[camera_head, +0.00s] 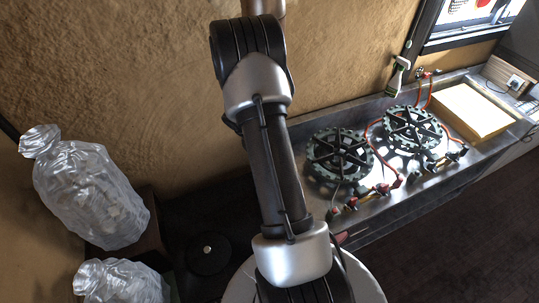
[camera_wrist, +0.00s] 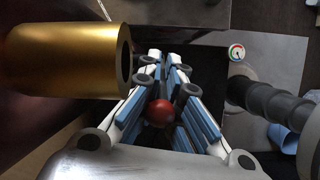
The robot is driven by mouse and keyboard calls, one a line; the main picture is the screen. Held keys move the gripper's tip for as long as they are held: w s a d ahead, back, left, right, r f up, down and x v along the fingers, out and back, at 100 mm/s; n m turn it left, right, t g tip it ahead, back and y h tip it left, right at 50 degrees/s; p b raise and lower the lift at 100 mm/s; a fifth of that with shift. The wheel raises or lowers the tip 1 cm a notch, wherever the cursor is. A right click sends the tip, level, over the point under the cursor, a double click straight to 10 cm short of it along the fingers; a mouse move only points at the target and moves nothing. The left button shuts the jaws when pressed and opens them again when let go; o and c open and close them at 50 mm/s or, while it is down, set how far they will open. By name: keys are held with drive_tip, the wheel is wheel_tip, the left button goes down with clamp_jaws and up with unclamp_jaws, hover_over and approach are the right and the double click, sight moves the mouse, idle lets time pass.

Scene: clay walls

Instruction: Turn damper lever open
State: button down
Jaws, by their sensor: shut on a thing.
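In the wrist view my gripper (camera_wrist: 164,60) has its blue-padded fingers closed in around a round red knob (camera_wrist: 160,112), which I take to be the end of the damper lever. The knob sits between the fingers, nearer their base than their tips. The lever's shaft is hidden, so its angle cannot be told. In the head view my arm fills the middle, and neither my gripper nor the lever shows.
In the wrist view a brass cylinder (camera_wrist: 70,60) is close on the left. A dark ribbed part (camera_wrist: 270,100) and a small gauge (camera_wrist: 237,52) are on the right. The head view shows a counter with burners (camera_head: 340,155) and clear plastic bags (camera_head: 90,195).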

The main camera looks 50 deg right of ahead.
idle(0.3)
drive_tip(key=c, duration=2)
unclamp_jaws()
drive_tip(key=shift+o, duration=1.1)
drive_tip(key=shift+w+r, duration=0.1)
drive_tip(key=shift+r, duration=0.1)
drive_tip(key=shift+o, duration=0.5)
drive_tip(key=shift+w+r, duration=0.3)
drive_tip(key=shift+r, duration=0.35)
drive_tip(key=shift+w+r, duration=0.25)
drive_tip(key=shift+r, duration=0.35)
drive_tip(key=s+a+v, duration=0.1)
drive_tip(key=v, duration=0.8)
drive_tip(key=shift+w+d, duration=0.1)
